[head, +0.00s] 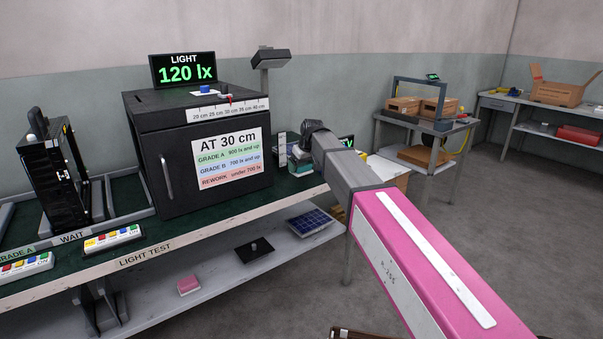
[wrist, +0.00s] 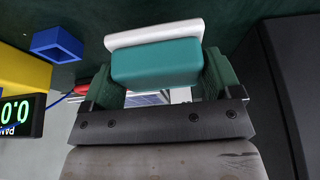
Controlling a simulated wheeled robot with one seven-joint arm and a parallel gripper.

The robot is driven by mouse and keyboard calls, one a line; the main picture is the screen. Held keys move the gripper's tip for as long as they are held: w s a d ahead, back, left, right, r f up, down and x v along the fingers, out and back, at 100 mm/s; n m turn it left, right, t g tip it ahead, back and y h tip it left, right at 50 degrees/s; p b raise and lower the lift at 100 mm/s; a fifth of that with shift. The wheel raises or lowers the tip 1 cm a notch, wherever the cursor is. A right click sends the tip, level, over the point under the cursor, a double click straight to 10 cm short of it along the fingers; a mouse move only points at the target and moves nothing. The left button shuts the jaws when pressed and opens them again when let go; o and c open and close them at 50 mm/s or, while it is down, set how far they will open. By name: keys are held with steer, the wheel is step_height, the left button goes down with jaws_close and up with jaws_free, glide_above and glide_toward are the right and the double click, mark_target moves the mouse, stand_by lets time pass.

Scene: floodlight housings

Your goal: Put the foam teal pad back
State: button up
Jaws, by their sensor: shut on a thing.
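The teal pad (wrist: 155,65) is between the two fingers of my gripper (wrist: 160,78) in the wrist view. The gripper is shut on it. A white slab (wrist: 153,33) lies along the pad's far side; I cannot tell whether it is part of the pad. Dark green bench top shows beyond them, and I cannot tell whether the pad touches it. In the head view my gripper (head: 306,150) is at the bench's right end, just right of the black test box (head: 150,150). There it is small and partly hidden by my arm.
In the wrist view a blue square holder (wrist: 57,45), a yellow block (wrist: 20,75) and a display (wrist: 20,115) are at left; the black box wall is close at right. In the head view a lamp post (head: 265,75) stands behind the box. A pink block (head: 188,285) lies on the lower shelf.

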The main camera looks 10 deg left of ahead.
mark_target(302, 171)
steer(key=shift+f, duration=1.55)
steer(key=shift+f, duration=0.1)
steer(key=o, duration=0.7)
steer(key=v, duration=1.2)
steer(key=s+d+f+m+h, duration=0.1)
steer(key=s+d+f+m, duration=0.2)
steer(key=d+f, duration=1)
steer(key=s+d+f+m+g, duration=0.1)
steer(key=s+d+f+m, duration=0.1)
steer(key=s+d+f, duration=0.4)
steer(key=s+d+f+m+g+h, duration=0.1)
steer(key=s+d+f, duration=0.5)
steer(key=d, duration=0.6)
steer(key=s+d+f+m+h, duration=0.1)
steer(key=s+d+f+m, duration=0.3)
steer(key=s+d+f, duration=0.3)
steer(key=shift+d+f+g, duration=0.2)
steer(key=shift+d+f, duration=0.2)
steer(key=shift+d, duration=0.35)
steer(key=shift+d+f+g, duration=0.2)
steer(key=shift+d+f, duration=0.15)
steer(key=shift+d, duration=0.4)
